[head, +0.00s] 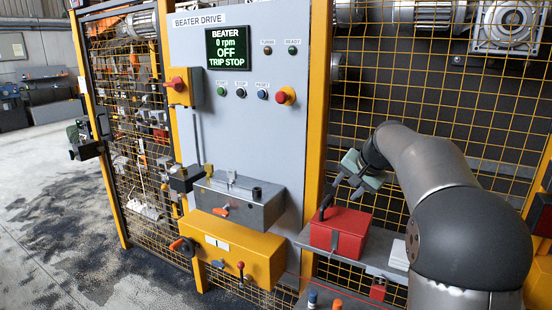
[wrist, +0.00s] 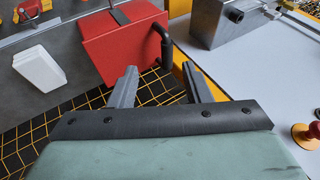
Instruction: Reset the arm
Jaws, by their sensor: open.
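My arm reaches in from the right in the head view. My gripper (head: 344,189) is open and empty, above and close to the red box (head: 341,229) on the grey shelf. In the wrist view my gripper (wrist: 160,82) shows two grey fingers spread apart with nothing between them. The red box (wrist: 121,44) lies beyond the fingers there, with a black handle (wrist: 166,45) on its side. In the head view I cannot tell whether the fingers touch the box's black handle.
The beater drive panel (head: 252,130) reads 0 rpm, OFF, TRIP STOP. A grey metal box (head: 238,202) and a yellow box (head: 228,248) project from it. Yellow mesh (head: 450,110) stands behind my arm. A white block (wrist: 38,69) lies beside the red box. Open floor (head: 45,200) is at left.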

